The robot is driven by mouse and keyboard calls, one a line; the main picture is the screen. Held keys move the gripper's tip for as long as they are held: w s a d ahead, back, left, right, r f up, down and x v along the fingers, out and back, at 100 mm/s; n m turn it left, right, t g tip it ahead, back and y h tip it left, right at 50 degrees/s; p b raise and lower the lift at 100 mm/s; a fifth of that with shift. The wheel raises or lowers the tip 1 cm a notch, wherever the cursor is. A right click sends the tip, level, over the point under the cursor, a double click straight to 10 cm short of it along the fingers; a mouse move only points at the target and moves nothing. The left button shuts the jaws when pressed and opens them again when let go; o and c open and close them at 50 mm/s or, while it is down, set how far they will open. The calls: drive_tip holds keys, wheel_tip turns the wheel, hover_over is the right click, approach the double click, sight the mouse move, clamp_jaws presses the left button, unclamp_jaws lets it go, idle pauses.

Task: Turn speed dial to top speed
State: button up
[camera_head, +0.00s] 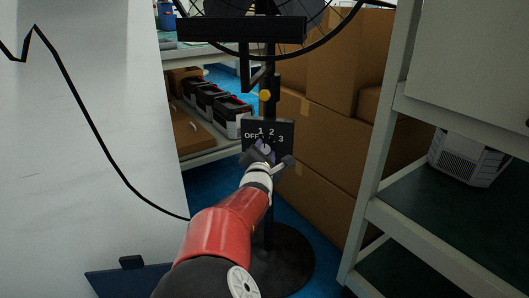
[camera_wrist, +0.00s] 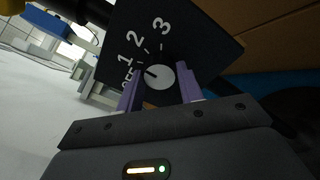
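The speed dial is a round pale knob (camera_wrist: 160,77) on a black panel (camera_head: 281,132) marked OFF, 1, 2 and 3. The panel is on the stand of a black fan. In the wrist view a dark mark on the knob points toward the OFF and 1 side; I cannot tell exactly which. My gripper (camera_wrist: 160,90) has its two purple fingers on either side of the knob, with a small gap at each side. In the head view my gripper (camera_head: 267,155) is right at the panel and covers its lower part.
The fan's round black base (camera_head: 285,262) stands on a blue floor. Cardboard boxes (camera_head: 330,130) are stacked close behind the stand. A shelf rack (camera_head: 385,150) stands close on the right, and a white panel (camera_head: 75,130) on the left. Black-and-red cases (camera_head: 215,105) sit on a shelf behind.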

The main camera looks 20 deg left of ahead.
drive_tip(key=shift+c, duration=1.3)
